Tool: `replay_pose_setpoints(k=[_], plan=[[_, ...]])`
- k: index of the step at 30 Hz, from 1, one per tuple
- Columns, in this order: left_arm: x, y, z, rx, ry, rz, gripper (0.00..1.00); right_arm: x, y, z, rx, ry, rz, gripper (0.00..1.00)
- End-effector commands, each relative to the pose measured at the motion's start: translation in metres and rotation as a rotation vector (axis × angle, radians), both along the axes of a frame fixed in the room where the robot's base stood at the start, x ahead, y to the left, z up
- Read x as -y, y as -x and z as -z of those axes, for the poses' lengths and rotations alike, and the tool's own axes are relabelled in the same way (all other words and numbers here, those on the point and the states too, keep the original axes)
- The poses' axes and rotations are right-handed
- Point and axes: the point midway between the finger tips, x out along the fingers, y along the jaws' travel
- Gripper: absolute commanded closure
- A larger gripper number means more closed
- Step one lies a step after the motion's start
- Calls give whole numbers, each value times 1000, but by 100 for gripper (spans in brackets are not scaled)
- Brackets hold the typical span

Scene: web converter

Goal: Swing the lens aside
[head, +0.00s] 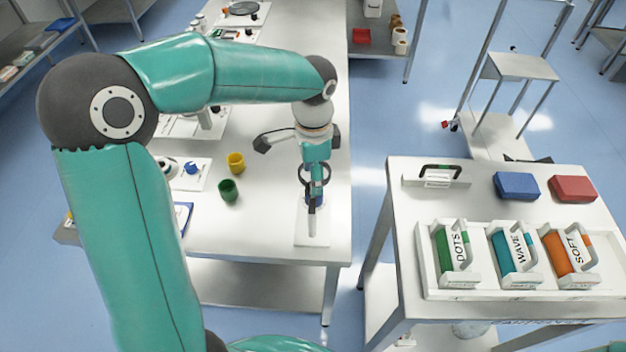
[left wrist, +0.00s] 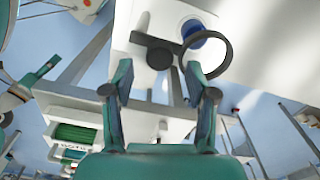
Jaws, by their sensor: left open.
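The lens is a dark ring on a short arm; its rim (left wrist: 230,52) shows in the left wrist view, joined to a dark round knob (left wrist: 159,53). A blue round part (left wrist: 197,30) lies behind the ring. In the head view the ring (head: 302,175) is partly hidden by my left gripper (head: 315,192), over a white base plate (head: 312,236) near the table's front right corner. My left gripper (left wrist: 158,80) is open, with the knob and lens arm beyond its fingers. Its right fingertip overlaps the lens arm in view; contact cannot be told. My right gripper is out of view.
A green cup (head: 228,191) and a yellow cup (head: 236,163) stand left of the lens. A second table on the right holds a white tray (head: 428,284) with labelled DOTS, WAVE and SOFT cartridges. A floor gap separates the tables.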

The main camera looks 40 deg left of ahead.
Motion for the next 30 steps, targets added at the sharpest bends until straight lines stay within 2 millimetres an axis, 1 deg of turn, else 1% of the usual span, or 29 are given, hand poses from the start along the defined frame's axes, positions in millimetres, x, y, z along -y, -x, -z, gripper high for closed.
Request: replay_pose_setpoints(k=[1,3,6,10,17,20,27,28,30], plan=[[0,1,8,-4,-1,0,43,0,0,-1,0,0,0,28],[0,0,16,-2,-1,-1,43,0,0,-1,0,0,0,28],[0,0,24,-1,0,-2,43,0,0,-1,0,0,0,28],[0,0,28,0,0,-2,43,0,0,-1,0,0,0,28],[0,0,28,1,0,-2,43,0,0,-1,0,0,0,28],[0,0,28,1,0,-2,58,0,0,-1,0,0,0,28],[0,0,28,1,0,-1,98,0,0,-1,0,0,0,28],[0,0,28,1,0,-1,100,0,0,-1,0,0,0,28],[0,0,28,1,0,-1,100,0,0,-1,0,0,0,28]])
